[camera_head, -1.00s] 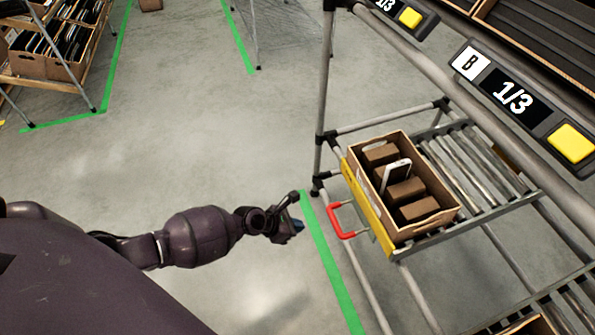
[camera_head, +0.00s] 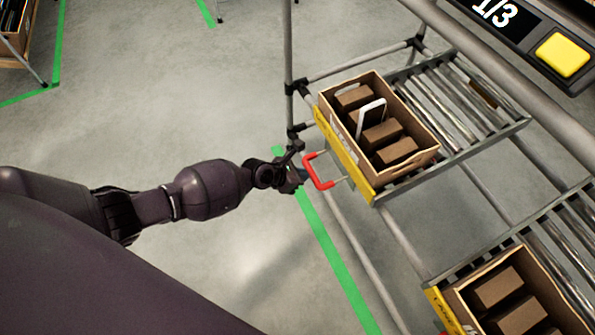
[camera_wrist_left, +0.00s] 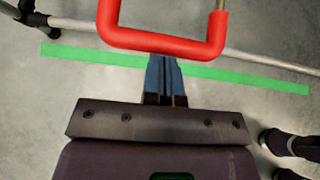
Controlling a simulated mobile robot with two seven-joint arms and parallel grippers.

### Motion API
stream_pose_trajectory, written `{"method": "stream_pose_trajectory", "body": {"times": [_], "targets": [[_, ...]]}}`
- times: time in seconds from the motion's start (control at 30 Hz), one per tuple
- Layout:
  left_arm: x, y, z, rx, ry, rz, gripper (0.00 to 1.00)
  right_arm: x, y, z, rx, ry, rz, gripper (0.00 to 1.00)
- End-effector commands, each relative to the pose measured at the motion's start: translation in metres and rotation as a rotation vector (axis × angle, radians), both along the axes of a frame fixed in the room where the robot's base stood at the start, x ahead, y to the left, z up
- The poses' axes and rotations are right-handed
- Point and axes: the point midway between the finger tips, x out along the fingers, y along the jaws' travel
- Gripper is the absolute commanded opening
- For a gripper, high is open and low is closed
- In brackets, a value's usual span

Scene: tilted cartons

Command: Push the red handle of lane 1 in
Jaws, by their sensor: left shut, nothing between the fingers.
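The red handle (camera_head: 317,172) sticks out from the yellow front bar (camera_head: 343,155) of the upper roller lane, below a carton. It is a U shape, and it fills the top of the left wrist view (camera_wrist_left: 162,42). My left gripper (camera_head: 300,178) is shut and empty, just left of the handle. In the left wrist view its blue fingertips (camera_wrist_left: 164,62) lie at the handle's crossbar, their ends meeting its lower edge in the picture. I cannot tell whether they touch it. My right gripper is not in view.
An open carton (camera_head: 375,130) with brown boxes and a white item stands on the rollers (camera_head: 450,100). A second carton (camera_head: 515,295) sits on a lane at lower right. Grey rack posts (camera_head: 289,70) rise behind the handle.

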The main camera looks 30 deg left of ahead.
Motion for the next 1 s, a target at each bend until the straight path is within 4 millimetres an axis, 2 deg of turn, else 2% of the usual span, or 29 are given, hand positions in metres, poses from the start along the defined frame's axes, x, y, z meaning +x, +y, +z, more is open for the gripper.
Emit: {"method": "stream_pose_trajectory", "body": {"times": [0.27,0.7,1.0], "targets": [[0.003,-0.002,0.0,0.0,-0.001,0.001,0.0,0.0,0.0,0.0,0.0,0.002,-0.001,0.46],[0.042,-0.033,0.0,-0.002,-0.001,0.001,0.0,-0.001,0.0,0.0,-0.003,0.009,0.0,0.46],[0.044,-0.034,-0.001,0.001,0.001,0.0,0.0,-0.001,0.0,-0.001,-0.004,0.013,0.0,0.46]]}}
